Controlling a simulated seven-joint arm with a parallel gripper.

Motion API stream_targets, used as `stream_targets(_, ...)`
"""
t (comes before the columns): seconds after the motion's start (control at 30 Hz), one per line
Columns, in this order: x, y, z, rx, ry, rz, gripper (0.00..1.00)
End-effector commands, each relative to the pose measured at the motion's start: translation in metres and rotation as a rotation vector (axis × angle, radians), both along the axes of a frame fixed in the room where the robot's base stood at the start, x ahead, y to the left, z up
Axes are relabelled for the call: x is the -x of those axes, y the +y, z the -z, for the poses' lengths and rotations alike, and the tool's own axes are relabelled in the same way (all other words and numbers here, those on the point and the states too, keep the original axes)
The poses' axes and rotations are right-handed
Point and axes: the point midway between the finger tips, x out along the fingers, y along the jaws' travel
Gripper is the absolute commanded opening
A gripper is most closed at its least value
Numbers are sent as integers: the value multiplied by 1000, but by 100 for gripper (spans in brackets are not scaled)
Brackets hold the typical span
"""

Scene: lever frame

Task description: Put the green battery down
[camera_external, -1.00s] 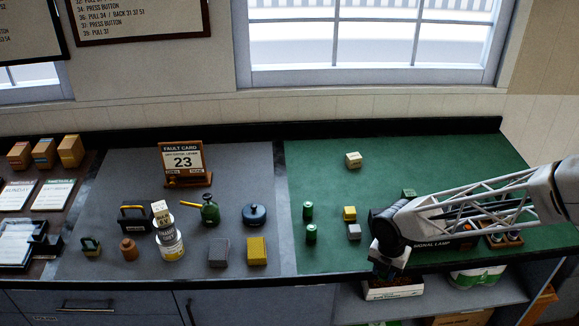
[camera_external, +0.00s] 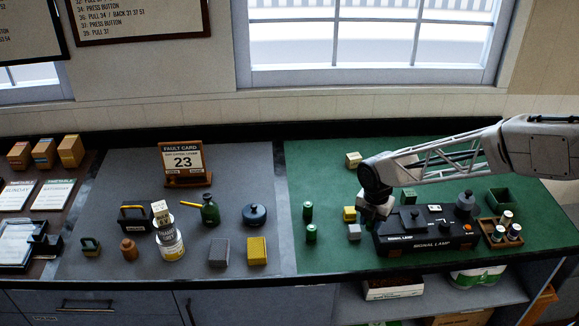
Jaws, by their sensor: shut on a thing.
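I cannot tell whether the battery touches the mat. Two small green cylinders, one (camera_external: 308,210) behind the other (camera_external: 311,233), stand upright on the mat to the left of my gripper.
The black signal lamp box (camera_external: 425,240) is right of my gripper. The mat's back is mostly clear.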

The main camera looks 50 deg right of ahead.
Motion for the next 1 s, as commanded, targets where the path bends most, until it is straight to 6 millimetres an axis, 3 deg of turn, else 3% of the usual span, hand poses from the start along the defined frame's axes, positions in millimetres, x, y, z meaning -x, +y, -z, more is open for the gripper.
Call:
stream_targets(0.3, -56, -80, -10, 0, 0, 18, 8)
stream_targets(0.7, -105, -183, -17, 0, 0, 33, 8)
stream_targets(1.0, -117, -220, -17, 0, 0, 36, 8)
